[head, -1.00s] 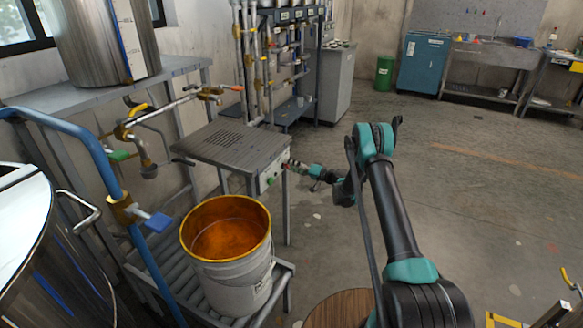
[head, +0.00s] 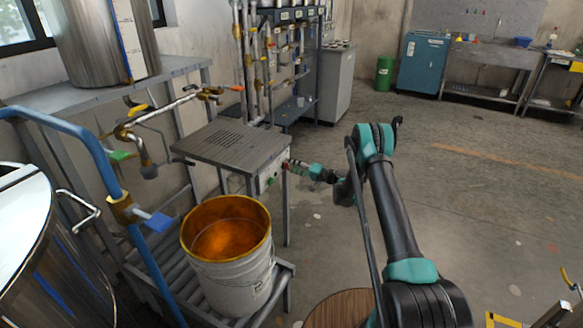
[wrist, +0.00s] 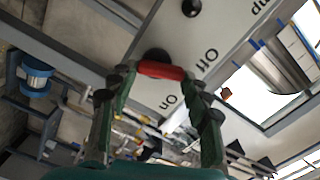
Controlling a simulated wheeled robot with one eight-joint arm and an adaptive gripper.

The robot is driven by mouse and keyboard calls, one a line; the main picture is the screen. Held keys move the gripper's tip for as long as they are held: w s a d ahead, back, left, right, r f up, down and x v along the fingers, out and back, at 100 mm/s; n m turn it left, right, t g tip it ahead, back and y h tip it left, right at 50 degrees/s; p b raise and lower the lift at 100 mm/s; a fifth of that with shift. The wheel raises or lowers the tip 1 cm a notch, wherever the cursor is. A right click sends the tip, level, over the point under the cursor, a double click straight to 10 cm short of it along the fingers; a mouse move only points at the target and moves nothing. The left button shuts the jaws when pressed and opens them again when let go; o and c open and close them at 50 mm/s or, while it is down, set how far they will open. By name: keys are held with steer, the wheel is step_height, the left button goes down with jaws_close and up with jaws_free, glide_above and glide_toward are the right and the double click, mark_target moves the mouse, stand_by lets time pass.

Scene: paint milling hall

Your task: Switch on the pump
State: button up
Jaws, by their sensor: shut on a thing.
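The pump's control box is a grey metal cabinet (head: 222,145) on legs, left of centre in the head view. Its front panel shows close up in the wrist view (wrist: 208,22), with the printed words "Off" and "On" seen upside down. A red switch handle (wrist: 162,71) with a dark hub sits on this panel beside the two words. My gripper (wrist: 163,76) has its fingers on either side of the red handle and is shut on it. In the head view my gripper (head: 290,166) is at the cabinet's right-hand face; the handle is too small there to tell its angle.
A white bucket (head: 230,285) with orange contents stands on a slatted stand below the cabinet. Pipes and valves (head: 150,120) and a blue rail (head: 85,140) are at left. A round wooden top (head: 340,310) is in front. Open floor lies to the right.

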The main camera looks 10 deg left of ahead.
steer(key=m, duration=1.1)
steer(key=shift+w+d+f, duration=0.15)
steer(key=shift+w+f, duration=0.1)
steer(key=shift+f, duration=0.15)
steer(key=shift+m, duration=0.3)
steer(key=o, duration=1.2)
steer(key=shift+c, duration=0.2)
steer(key=v, duration=1.2)
